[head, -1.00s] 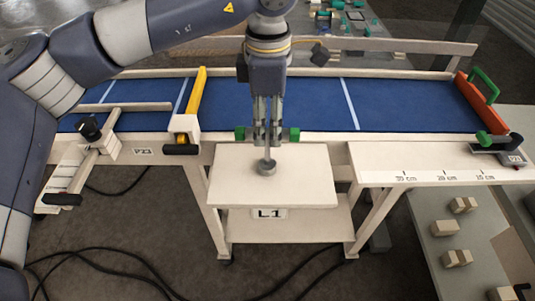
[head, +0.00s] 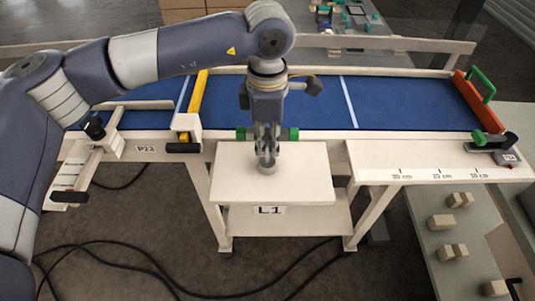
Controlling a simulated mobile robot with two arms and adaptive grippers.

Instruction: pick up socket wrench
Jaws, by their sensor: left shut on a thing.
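My left gripper (head: 267,150) points straight down over the white shelf (head: 310,185) labelled L1, in front of the blue conveyor. It is shut on the socket wrench (head: 267,168), a small grey tool with a round end that shows just below the fingertips. The fingers hide most of the wrench. The round end is at or just above the shelf top; I cannot tell which. My right gripper is not in view.
Behind the shelf runs the blue belt (head: 310,105) with a yellow bar (head: 198,95) to the left and a red stop with a green handle (head: 478,100) at the right end. A ruled ledge (head: 400,160) lies right of the shelf. Wooden blocks (head: 440,222) lie lower right.

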